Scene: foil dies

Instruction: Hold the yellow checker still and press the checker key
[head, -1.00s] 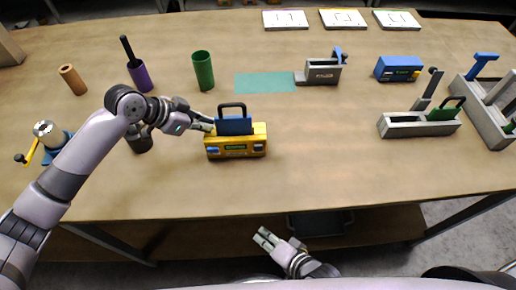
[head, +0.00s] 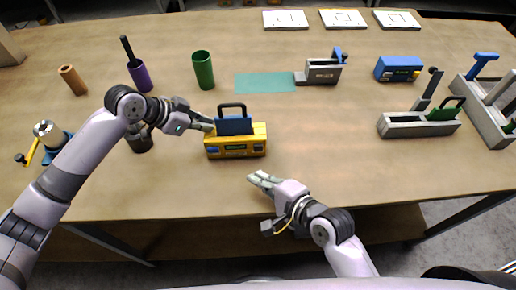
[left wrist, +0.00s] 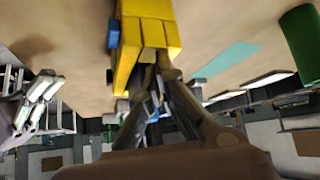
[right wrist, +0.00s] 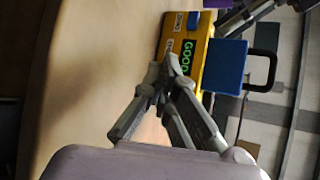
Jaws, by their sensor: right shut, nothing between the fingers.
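The yellow checker (head: 222,153) stands on the table with a blue die (head: 234,126) with a black handle seated in its top. A small blue key (head: 213,151) shows at the front's left; a blue piece also sticks out in the left wrist view (left wrist: 114,33). My left gripper (head: 208,124) is at the checker's left end, fingertips close together; whether they clasp it is unclear. My right gripper (head: 256,178) is shut and empty, in front of the checker and apart from it.
A green cylinder (head: 203,70), a purple holder (head: 140,76) and a dark cup (head: 139,138) stand to the left. A teal mat (head: 264,83) lies behind. A grey fixture (head: 400,125) and blue box (head: 398,68) are right. The table front right is clear.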

